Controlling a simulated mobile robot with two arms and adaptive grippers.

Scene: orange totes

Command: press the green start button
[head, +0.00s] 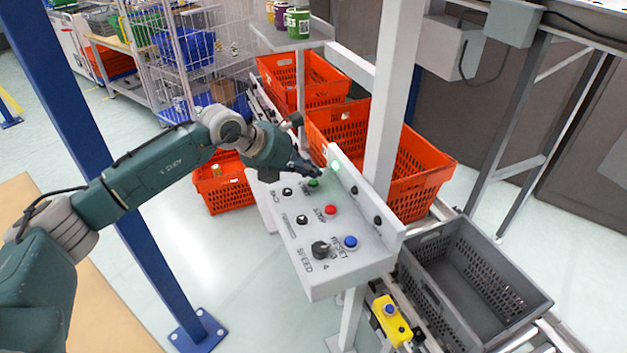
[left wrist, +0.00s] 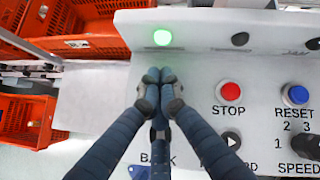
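The grey control panel (head: 325,262) stands on a post in the middle of the head view. The green start button (head: 313,183) shows just below my left fingertips there. My left gripper (head: 308,169) is at the far end of the panel. In the left wrist view its dark fingers (left wrist: 153,78) are drawn together at the tips with nothing seen between them. They hide the green button in that view; I cannot tell whether they touch it. A green lamp (left wrist: 162,37) glows on the panel's upright back plate. My right gripper is in neither view.
A red STOP button (left wrist: 231,91) and a blue RESET button (left wrist: 296,95) sit to the right of my fingers. A black SPEED knob (head: 320,249) is near the panel's front. Orange totes (head: 435,182) and a grey tote (head: 525,315) stand behind and beside the panel.

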